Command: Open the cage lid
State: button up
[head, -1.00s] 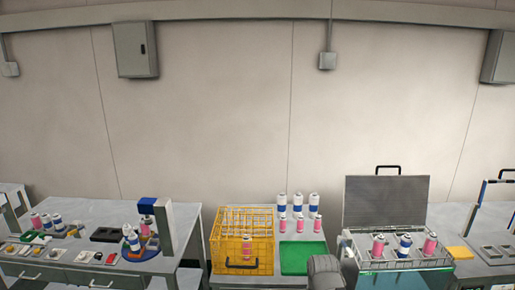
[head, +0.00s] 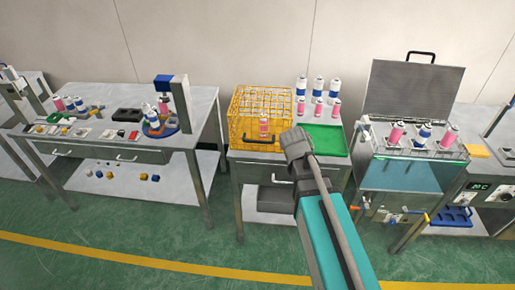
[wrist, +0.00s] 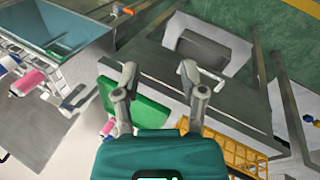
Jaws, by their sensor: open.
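A yellow wire cage (head: 236,128) stands on the left of the middle table. The cage's edge also shows at the lower right of the wrist view (wrist: 232,155). My gripper (wrist: 158,82) is open and empty, its two fingers apart near the table's front edge, away from the cage. In the head view the fingers are hidden.
A green tray (head: 324,139) lies right of the cage, with several cans behind it. At the right, a mesh lid (head: 410,90) with a black handle stands raised over a bath (head: 400,176) with cans. A left bench (head: 118,156) holds parts. Floor in front is clear.

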jog(key=w+a+f+n+t+h+b, duration=0.2)
jog(key=w+a+f+h+b, duration=0.1)
jog(key=w+a+b, duration=0.3)
jog(key=n+t+h+b, duration=0.4)
jog(key=n+t+b, duration=0.1)
jog(key=t+b, duration=0.3)
send_near(255, 142)
jog(key=v, duration=0.2)
jog(key=shift+s+a+f, duration=0.2)
jog(key=shift+s+a, duration=0.05)
jog(key=shift+w, duration=0.1)
jog(key=b+x, duration=0.2)
jog(key=x, duration=1.1)
jog(key=shift+w+d+r, duration=0.1)
jog(key=shift+w+d, duration=0.1)
jog(key=shift+d, duration=0.15)
grip_shut()
